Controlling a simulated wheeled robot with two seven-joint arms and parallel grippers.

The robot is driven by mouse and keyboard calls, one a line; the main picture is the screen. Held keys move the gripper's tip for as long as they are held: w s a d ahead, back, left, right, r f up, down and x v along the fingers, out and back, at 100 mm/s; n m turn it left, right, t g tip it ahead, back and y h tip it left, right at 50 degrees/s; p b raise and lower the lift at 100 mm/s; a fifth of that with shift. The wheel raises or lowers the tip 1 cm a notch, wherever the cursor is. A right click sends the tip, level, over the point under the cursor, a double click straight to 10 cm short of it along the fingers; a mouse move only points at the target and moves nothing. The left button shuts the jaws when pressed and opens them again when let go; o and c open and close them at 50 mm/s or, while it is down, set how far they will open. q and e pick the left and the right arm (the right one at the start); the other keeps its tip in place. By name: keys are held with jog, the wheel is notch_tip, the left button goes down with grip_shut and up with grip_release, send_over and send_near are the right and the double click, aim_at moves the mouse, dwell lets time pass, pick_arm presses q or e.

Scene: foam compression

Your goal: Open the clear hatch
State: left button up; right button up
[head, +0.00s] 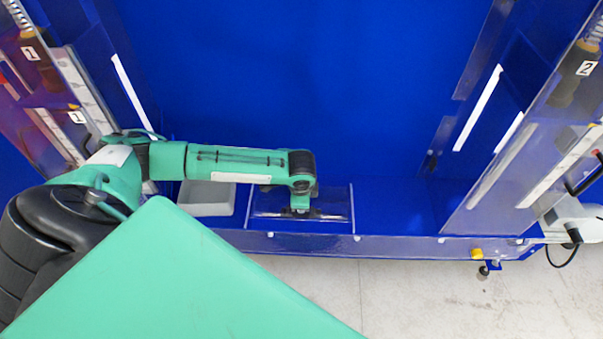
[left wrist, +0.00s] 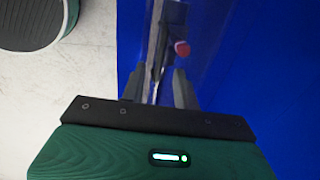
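The clear hatch (head: 335,201) is a see-through panel with pale edges, low in the blue enclosure in the head view. My left gripper (head: 300,211) points down over its middle, close to a dark strip along the panel. In the left wrist view the two grey fingers (left wrist: 167,88) stand apart, with a grey bar (left wrist: 172,30) and a clear edge just beyond or between them. I cannot tell whether the fingers touch the bar. A small red spot (left wrist: 183,48) shows there. The arm hides part of the hatch. My right gripper is not in view.
A grey open bin (head: 207,198) sits left of the hatch, partly under my arm. Clear panels with tags 1 and 2 stand at both sides. The blue floor (head: 395,205) right of the hatch is clear.

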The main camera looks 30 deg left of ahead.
pick_arm(q)
jog(key=shift+w+f, duration=0.2)
jog(key=shift+f, duration=0.75)
jog(key=shift+a+f, duration=0.1)
jog(key=shift+f, duration=0.3)
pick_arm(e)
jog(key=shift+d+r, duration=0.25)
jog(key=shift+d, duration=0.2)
pick_arm(q)
jog(key=shift+c, duration=0.4)
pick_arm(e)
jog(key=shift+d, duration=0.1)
pick_arm(q)
grip_shut()
